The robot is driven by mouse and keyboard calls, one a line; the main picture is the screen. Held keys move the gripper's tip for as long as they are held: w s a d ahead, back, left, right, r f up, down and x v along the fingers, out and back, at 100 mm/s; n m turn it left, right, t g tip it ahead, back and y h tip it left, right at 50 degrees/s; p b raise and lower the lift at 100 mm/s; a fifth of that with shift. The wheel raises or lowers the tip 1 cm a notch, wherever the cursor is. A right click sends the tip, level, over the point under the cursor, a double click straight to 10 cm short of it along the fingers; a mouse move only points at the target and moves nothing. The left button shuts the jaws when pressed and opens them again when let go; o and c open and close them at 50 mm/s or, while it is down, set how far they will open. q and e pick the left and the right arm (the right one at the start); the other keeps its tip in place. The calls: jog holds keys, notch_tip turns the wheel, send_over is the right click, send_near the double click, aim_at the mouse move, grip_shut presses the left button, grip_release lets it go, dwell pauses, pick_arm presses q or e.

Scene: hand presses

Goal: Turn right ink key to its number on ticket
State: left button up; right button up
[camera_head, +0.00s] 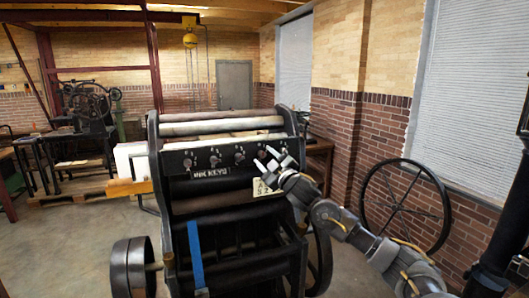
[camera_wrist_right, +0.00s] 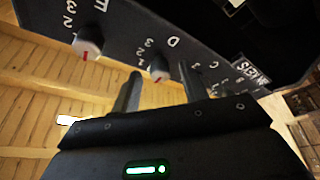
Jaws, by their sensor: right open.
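A black panel labelled INK KEYS (camera_head: 211,171) runs across the press with a row of several pale knobs. My right gripper (camera_head: 269,161) is open in front of its right end. In the right wrist view the panel is turned over; the E knob (camera_wrist_right: 88,46) is at left and the D knob (camera_wrist_right: 160,69) appears between my fingertips (camera_wrist_right: 163,76). I cannot tell whether they touch it. Both knobs have a red mark; numbers are beside them. A cream ticket (camera_head: 259,189) hangs below the panel, partly hidden by my gripper; its writing is only partly legible. My left gripper is out of view.
A large spoked wheel (camera_head: 405,207) stands by the brick wall at right. Open floor (camera_head: 75,245) lies to the left.

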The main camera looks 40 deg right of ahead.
jog(key=shift+w+r, duration=0.1)
jog(key=shift+w, duration=0.4)
grip_shut()
